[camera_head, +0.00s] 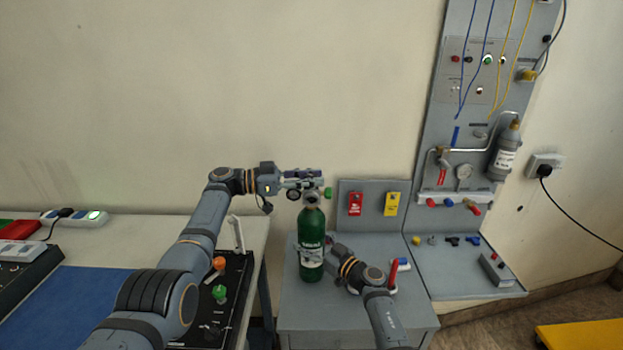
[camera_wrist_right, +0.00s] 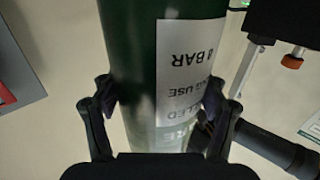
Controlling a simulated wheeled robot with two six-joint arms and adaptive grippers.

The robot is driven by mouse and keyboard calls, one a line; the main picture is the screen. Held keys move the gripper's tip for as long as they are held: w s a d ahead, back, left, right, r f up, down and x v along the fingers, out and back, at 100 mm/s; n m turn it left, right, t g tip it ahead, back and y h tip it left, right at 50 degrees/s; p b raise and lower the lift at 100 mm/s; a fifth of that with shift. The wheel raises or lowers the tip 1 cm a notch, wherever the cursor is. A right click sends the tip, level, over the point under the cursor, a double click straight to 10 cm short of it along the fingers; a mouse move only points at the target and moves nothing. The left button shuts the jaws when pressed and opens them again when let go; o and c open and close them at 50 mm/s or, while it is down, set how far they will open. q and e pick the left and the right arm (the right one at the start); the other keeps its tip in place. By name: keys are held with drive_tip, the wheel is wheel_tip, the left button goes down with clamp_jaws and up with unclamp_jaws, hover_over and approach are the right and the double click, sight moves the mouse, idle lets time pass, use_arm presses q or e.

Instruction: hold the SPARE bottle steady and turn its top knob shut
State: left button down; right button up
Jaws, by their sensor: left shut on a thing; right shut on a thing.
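The SPARE bottle (camera_head: 311,228), green with a white label, stands upright on the grey bench. My right gripper (camera_wrist_right: 160,97) is shut around its body, one finger on each side, at the label; in the right wrist view the bottle (camera_wrist_right: 130,50) and its print appear upside down. My left gripper (camera_head: 316,182) is at the bottle's top, shut on the top knob, which the fingers mostly hide. A small green part (camera_head: 328,193) shows just right of the fingertips. The bottle's valve neck (camera_head: 310,198) is partly visible below them.
A grey panel with a red tag (camera_head: 355,204) and a yellow tag (camera_head: 392,204) stands behind the bottle. A red-handled item (camera_head: 394,272) lies right of my right wrist. The black control box (camera_head: 232,285) with knobs is left, below my left arm.

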sight(311, 175)
use_arm(q)
drive_tip(key=shift+f, duration=0.15)
drive_tip(key=c, duration=1)
unclamp_jaws()
drive_tip(key=shift+r, duration=0.2)
wheel_tip(311, 175, up, 10)
drive_tip(key=shift+f, duration=0.1)
